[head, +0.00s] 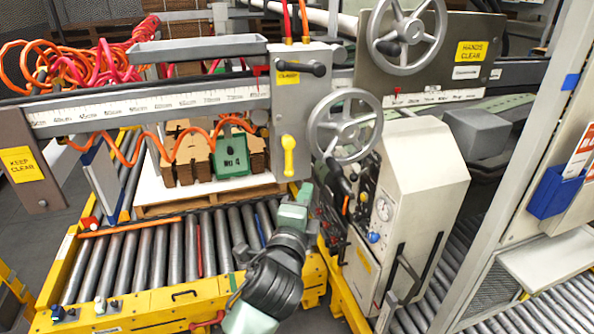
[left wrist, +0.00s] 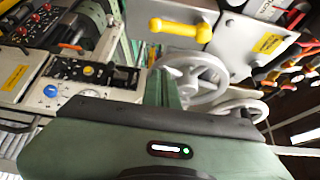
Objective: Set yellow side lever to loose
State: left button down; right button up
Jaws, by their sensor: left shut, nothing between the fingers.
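The yellow side lever (head: 289,155) hangs down from its pivot on the lower front of a grey box (head: 288,105). In the left wrist view the yellow lever (left wrist: 180,28) lies sideways across the grey plate near the top. My left gripper (head: 303,194), green, is below the lever and a little to its right, apart from it. Its fingers are shut and empty. In the left wrist view the gripper's green fingers (left wrist: 161,88) point up toward the handwheel and do not touch the lever. My right gripper is not in view. I cannot read any loose mark by the lever.
A black handle (head: 305,68) sits higher on the same box. A grey handwheel (head: 345,125) stands close right of the lever. A beige control cabinet (head: 415,190) is right of my gripper. Cardboard blanks (head: 185,155) and a green block (head: 233,152) stand on the pallet at left.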

aim_at(288, 156)
pick_arm(q)
jog(key=p+x, duration=0.2)
jog(key=x, duration=0.8)
jog(key=a+p, duration=0.1)
jog(key=a, duration=0.1)
jog(key=s+a+p, duration=0.1)
jog(key=a, duration=0.1)
jog(key=shift+a, duration=0.1)
jog(key=shift+w, duration=0.15)
jog(key=shift+f, duration=0.1)
